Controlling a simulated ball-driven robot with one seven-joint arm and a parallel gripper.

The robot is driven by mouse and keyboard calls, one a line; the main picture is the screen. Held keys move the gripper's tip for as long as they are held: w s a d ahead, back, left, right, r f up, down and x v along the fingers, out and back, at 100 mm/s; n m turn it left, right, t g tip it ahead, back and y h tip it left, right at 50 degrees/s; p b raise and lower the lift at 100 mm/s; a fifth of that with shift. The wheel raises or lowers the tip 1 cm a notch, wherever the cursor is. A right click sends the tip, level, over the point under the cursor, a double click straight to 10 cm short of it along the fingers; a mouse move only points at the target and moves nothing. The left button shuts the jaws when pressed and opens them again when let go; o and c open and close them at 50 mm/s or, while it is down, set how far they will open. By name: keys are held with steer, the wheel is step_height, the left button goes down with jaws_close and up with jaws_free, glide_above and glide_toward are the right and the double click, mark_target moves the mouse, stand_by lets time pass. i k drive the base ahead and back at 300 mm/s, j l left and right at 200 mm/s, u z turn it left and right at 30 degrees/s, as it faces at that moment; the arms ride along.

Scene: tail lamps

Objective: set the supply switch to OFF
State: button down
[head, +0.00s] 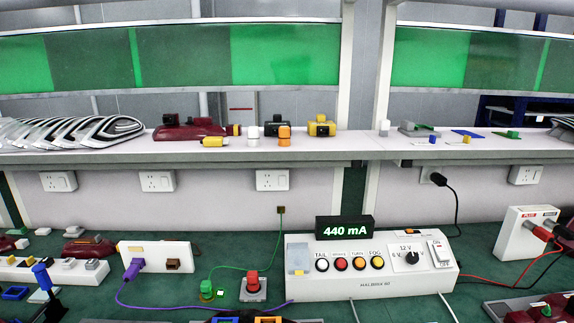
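The supply box (372,276) is a white sloped case on the green bench, right of centre. Its supply switch (438,251) is a white rocker at the right end of the panel, with small lettering above and below. Which side is pressed is too small to tell. A black display (345,229) on top of the box reads 440 mA in lit green digits. My gripper is not in view.
The panel also has a voltage knob (412,258) beside the switch and several round coloured buttons. A white box (528,232) with red and black plugs stands to the right. Red, black and green leads cross the bench. A shelf (270,150) with parts hangs above.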

mark_target(441, 254)
steer(key=i+l+z, duration=0.35)
steer(key=l, duration=0.2)
steer(key=i+l+z, duration=0.4)
steer(key=k+l, duration=0.05)
steer(key=l, duration=0.05)
